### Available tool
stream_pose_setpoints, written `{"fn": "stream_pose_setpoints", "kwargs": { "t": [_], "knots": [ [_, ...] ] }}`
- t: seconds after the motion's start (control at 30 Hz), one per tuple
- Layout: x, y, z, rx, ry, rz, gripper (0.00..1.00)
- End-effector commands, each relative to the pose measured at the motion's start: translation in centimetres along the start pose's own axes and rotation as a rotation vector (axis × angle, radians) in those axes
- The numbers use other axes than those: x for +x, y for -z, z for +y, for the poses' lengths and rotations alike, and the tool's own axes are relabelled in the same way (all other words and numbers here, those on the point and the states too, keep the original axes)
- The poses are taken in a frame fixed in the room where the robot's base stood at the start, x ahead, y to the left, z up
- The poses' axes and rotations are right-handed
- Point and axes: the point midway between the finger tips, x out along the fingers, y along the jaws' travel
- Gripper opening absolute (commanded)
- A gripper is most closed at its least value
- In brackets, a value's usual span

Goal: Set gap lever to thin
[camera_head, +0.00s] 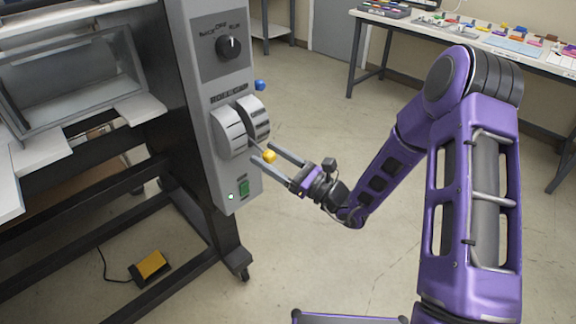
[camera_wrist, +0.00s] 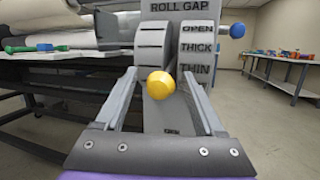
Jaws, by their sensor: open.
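The gap lever ends in a yellow ball knob (camera_head: 269,156) that sticks out from the slotted grey roll gap housing (camera_head: 229,131) on the machine's end panel. In the wrist view the knob (camera_wrist: 160,85) appears near the height of the THIN label (camera_wrist: 196,68), below THICK and OPEN; its exact setting is hard to tell. My gripper (camera_head: 262,152) is open, with its fingers pointing at the housing. In the wrist view my gripper (camera_wrist: 160,73) has one finger on each side of the knob, with visible space at both sides. The lever's shaft is mostly hidden behind the knob.
Above the housing is a black rotary knob (camera_head: 229,47); below it is a green switch (camera_head: 244,188). A blue ball (camera_head: 260,85) sticks out behind the panel. A yellow foot pedal (camera_head: 151,264) lies on the floor. A table (camera_head: 440,30) with small items stands at the back right.

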Motion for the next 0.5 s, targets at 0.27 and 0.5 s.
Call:
{"fn": "stream_pose_setpoints", "kwargs": {
  "t": [0.27,0.5],
  "knots": [
    [-5.1,0.0,-0.2,0.002,0.007,0.001,0.71],
    [-11.1,0.0,-0.1,0.002,0.007,0.001,0.71]
  ]
}}
